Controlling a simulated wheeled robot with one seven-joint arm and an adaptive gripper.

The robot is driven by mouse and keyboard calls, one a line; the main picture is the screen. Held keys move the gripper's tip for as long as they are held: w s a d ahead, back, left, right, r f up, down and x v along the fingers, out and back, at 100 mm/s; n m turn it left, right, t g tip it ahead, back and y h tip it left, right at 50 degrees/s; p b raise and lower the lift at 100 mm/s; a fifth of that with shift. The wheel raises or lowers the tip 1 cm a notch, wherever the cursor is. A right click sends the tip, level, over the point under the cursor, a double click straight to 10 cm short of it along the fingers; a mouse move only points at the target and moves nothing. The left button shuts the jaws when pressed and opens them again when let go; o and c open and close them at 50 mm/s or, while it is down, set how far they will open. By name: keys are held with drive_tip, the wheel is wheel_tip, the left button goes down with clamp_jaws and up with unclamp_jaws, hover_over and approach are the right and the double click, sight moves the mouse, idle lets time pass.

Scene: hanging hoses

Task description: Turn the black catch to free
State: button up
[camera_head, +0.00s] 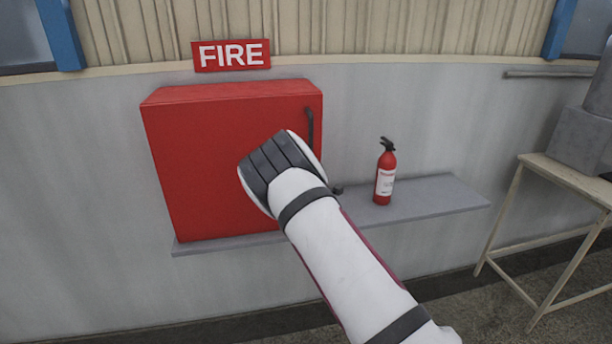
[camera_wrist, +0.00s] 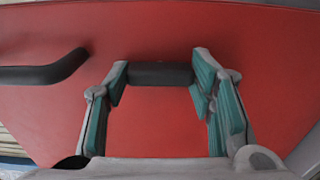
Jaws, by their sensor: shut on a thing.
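The black catch (camera_wrist: 160,73) is a short dark bar on the red door of the fire cabinet (camera_head: 190,150). In the wrist view it lies level across the picture, between the two fingertips. My gripper (camera_wrist: 161,76) is shut on the catch, with a teal-padded finger at each end of it. In the head view my white arm and wrist cover the catch and the fingers. The door looks closed against the cabinet. A black bar handle (camera_head: 310,127) stands near the door's right edge; it also shows at the left of the wrist view (camera_wrist: 42,73).
The cabinet stands on a grey shelf (camera_head: 430,199) along the wall, below a FIRE sign (camera_head: 231,55). A red extinguisher (camera_head: 385,172) stands on the shelf to the right. A pale table (camera_head: 570,178) with grey equipment is at the far right.

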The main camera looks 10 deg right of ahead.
drive_tip(key=o, duration=1.2)
drive_tip(key=shift+c, duration=0.2)
drive_tip(key=s, duration=1.2)
